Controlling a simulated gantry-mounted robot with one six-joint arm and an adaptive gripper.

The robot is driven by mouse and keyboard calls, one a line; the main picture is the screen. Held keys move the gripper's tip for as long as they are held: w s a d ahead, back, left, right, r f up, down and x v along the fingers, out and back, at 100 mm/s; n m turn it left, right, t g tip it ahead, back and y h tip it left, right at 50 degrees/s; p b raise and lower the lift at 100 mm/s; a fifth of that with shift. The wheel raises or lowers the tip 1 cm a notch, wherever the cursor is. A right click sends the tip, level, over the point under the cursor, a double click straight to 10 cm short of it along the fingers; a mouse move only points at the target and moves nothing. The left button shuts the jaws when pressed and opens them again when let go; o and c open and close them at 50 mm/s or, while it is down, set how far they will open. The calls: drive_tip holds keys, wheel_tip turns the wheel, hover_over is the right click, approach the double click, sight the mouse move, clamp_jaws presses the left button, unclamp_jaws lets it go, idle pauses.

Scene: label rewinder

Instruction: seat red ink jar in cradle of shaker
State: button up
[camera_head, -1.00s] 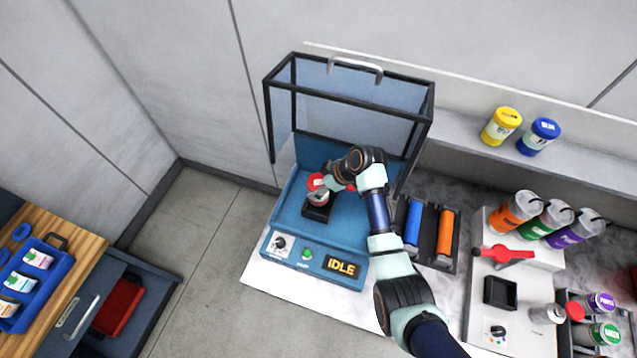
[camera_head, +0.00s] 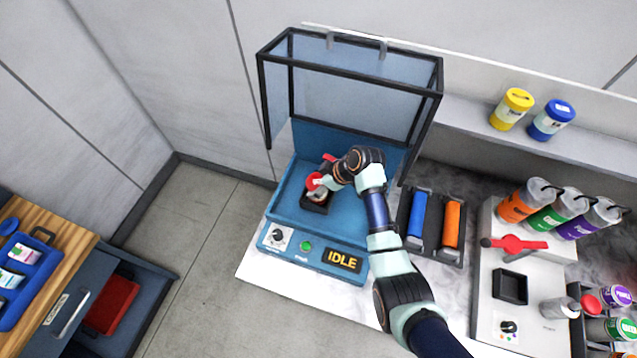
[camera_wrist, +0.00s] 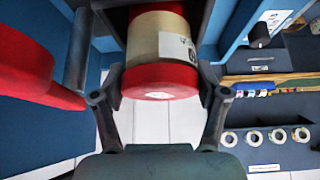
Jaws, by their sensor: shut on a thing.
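The red ink jar (camera_wrist: 158,48) has a red cap and a pale body with a white label. My gripper (camera_wrist: 160,98) is shut on it, with a finger on each side of the red cap in the wrist view. In the head view the jar (camera_head: 314,181) is at the black cradle (camera_head: 313,206) of the blue shaker (camera_head: 283,217), with my gripper (camera_head: 325,183) reaching in from the right. My gripper hides part of the jar and cradle, so I cannot tell whether the jar is fully down. The shaker's display reads IDLE.
The shaker's clear, black-framed guard (camera_head: 350,85) is raised above the jar. A red part (camera_wrist: 35,60) is close on the left in the wrist view. Blue and orange rollers (camera_head: 433,226) lie right of the shaker. Yellow (camera_head: 511,108) and blue jars (camera_head: 552,119) stand on the shelf.

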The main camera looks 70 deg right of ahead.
drive_tip(key=shift+f, duration=0.3)
drive_tip(key=o, duration=1.5)
drive_tip(key=shift+o, duration=0.2)
drive_tip(key=v, duration=0.7)
drive_tip(key=shift+r, duration=0.25)
drive_tip(key=shift+s, duration=0.1)
